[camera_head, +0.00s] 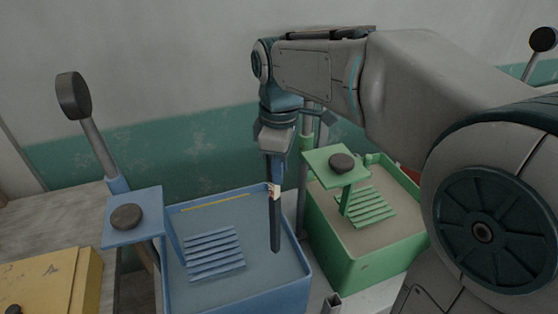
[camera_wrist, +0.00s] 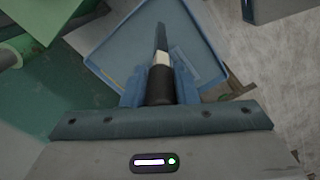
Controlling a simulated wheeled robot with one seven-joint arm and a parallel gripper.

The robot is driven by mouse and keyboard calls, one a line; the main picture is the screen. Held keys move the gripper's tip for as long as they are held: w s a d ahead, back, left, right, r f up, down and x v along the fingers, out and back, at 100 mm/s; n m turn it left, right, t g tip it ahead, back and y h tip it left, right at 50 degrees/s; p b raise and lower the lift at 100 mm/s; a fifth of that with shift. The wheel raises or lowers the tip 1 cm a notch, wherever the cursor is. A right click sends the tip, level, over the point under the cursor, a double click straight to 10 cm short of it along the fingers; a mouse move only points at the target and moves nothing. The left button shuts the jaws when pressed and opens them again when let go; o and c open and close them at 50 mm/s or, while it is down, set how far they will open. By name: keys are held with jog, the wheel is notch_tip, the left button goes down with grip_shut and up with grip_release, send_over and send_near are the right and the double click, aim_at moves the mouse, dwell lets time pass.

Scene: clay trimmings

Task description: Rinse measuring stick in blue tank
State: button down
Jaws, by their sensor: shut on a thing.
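My gripper (camera_head: 276,157) points down over the right part of the blue tank (camera_head: 195,304). It is shut on the measuring stick (camera_head: 276,232), a dark upright bar with a pale band near its middle. In the head view the stick's lower end shows against the tank's grey inside; I cannot tell whether it touches the contents. In the wrist view the stick (camera_wrist: 161,41) extends away from between the jaws (camera_wrist: 160,90), with the blue tank (camera_wrist: 105,45) beyond it.
A green tank (camera_head: 345,275) with a slatted rack stands right of the blue one. A blue post with a flat plate (camera_head: 133,232) and dark knob rises at the blue tank's left. A yellow box (camera_head: 55,283) sits on the left table. A wall is behind.

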aim_at(279, 245)
notch_tip(279, 245, down, 25)
jog(key=b, duration=1.7)
jog(key=shift+f, duration=0.15)
jog(key=shift+f+b, duration=0.95)
jog(key=shift+f, duration=0.05)
dwell(0.6)
notch_tip(279, 245, up, 29)
jog(key=p, duration=2.3)
jog(key=shift+r+p, duration=0.1)
jog(key=shift+p, duration=0.3)
